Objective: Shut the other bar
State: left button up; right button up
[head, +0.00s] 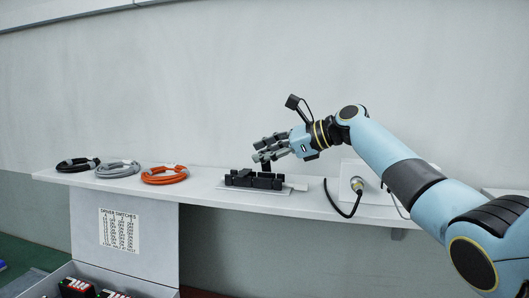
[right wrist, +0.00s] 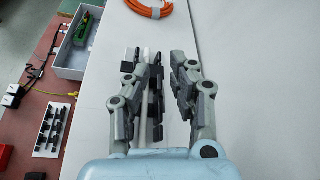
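A low black fixture with blocky parts (head: 250,180) sits on a thin white plate (head: 228,188) on the shelf. A dark upright piece (head: 267,166) rises from it just under my right gripper (head: 258,151); I cannot tell for sure whether it is a bar. In the right wrist view my right gripper (right wrist: 154,66) has its fingers apart, with the black fixture (right wrist: 156,100) showing between and below them. The fingers hide part of the fixture, and contact with it cannot be made out. My left gripper is not in view.
Coiled orange (head: 165,175), grey (head: 118,169) and black (head: 78,164) cables lie on the shelf to the left. A white box with a socket and black cable (head: 357,184) stands right of the fixture. A switch chart (head: 119,230) hangs below. The wall is close behind.

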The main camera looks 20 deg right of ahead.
jog(key=shift+d+r, duration=0.15)
jog(key=shift+d, duration=0.05)
jog(key=v, duration=1.1)
jog(key=shift+s+d+r, duration=0.1)
jog(key=shift+s+r, duration=0.05)
jog(key=shift+s, duration=0.1)
